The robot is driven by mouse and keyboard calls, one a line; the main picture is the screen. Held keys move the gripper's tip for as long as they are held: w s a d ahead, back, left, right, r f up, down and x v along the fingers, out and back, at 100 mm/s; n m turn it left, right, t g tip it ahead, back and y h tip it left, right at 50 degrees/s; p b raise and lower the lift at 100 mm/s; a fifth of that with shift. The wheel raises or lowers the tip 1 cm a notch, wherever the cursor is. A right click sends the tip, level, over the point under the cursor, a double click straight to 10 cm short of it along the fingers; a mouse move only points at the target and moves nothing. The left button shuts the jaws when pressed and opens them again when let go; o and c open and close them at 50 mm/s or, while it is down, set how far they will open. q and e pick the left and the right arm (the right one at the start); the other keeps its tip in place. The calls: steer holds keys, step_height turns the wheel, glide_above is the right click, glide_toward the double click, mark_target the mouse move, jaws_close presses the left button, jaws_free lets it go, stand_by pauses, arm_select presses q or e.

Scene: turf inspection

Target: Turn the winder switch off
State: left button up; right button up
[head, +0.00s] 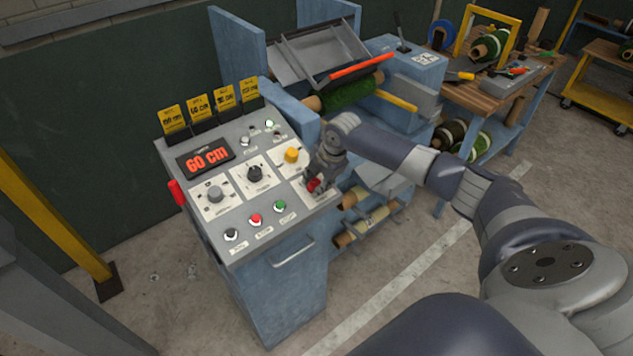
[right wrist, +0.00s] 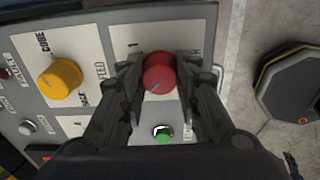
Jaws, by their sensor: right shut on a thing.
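A red round knob (head: 314,185) sits on a white plate at the right edge of the sloped control panel (head: 240,220). In the right wrist view the red knob (right wrist: 160,73) stands between the fingers of my right gripper (right wrist: 160,78), which is shut on it. A small mark shows on the knob's lower left. A lit green lamp (right wrist: 162,132) is just below the knob. In the head view my right gripper (head: 316,180) reaches the panel from the right. My left gripper is not in view.
A yellow knob (head: 291,155) is close beside the red one. Grey dials (head: 254,173), push buttons (head: 255,219) and a "60 CM" display (head: 206,157) share the panel. The machine's rollers (head: 350,92) stand behind. A workbench (head: 480,90) is at the back right.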

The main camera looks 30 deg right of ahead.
stand_by(0.4)
steer(key=o, duration=1.1)
steer(key=shift+c, duration=0.2)
steer(key=v, duration=1.2)
